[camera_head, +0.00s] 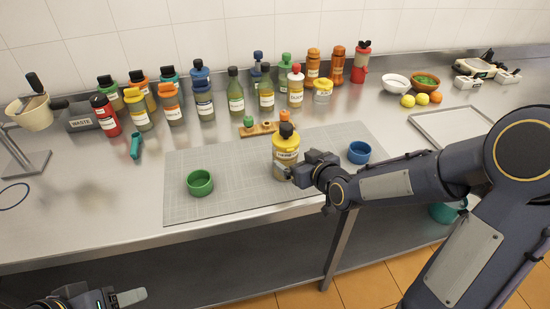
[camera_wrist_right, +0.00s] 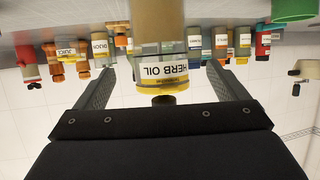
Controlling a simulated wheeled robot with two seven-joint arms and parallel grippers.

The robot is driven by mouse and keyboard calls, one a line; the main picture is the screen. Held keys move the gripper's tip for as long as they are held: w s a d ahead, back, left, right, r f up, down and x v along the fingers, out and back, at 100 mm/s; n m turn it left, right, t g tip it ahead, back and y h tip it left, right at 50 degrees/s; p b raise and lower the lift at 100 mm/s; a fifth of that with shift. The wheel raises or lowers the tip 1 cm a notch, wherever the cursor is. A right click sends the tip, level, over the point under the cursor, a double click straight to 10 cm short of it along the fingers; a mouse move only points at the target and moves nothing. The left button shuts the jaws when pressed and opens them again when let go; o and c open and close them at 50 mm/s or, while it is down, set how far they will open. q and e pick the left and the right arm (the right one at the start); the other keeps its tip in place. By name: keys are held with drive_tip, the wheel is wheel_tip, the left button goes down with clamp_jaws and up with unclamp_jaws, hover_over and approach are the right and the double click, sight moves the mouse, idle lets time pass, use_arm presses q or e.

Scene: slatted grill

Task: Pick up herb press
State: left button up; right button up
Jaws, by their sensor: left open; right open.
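A bottle (camera_head: 286,155) with a dark cap and yellow band stands upright on the grey mat (camera_head: 235,165). In the right wrist view, which is upside down, the bottle (camera_wrist_right: 158,68) reads HERB OIL. I see nothing clearly marked as a herb press. My right gripper (camera_head: 298,174) is open at the bottle's right side; in its wrist view the two fingers (camera_wrist_right: 163,85) lie either side of the bottle, with gaps visible. The far fingertips are partly hidden in the head view. My left gripper (camera_head: 122,298) is open and empty at the bottom left edge, partly out of view.
A green cup (camera_head: 200,183) and a blue cup (camera_head: 359,152) stand on the mat. A wooden holder (camera_head: 258,129) is behind the bottle. Several labelled bottles line the back, with bowls (camera_head: 396,83) and fruit at the right.

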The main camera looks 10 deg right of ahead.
sight(292, 155)
drive_tip(key=p+x, duration=0.2)
drive_tip(key=x, duration=0.4)
drive_tip(key=shift+w+a+r, duration=0.1)
drive_tip(key=shift+r, duration=0.05)
drive_tip(key=shift+w+a+f, duration=0.1)
drive_tip(key=shift+w+f, duration=0.15)
drive_tip(key=shift+w, duration=0.15)
drive_tip(key=c, duration=1.4)
drive_tip(key=shift+r, duration=0.15)
drive_tip(key=shift+c, duration=0.3)
drive_tip(key=shift+r, duration=0.1)
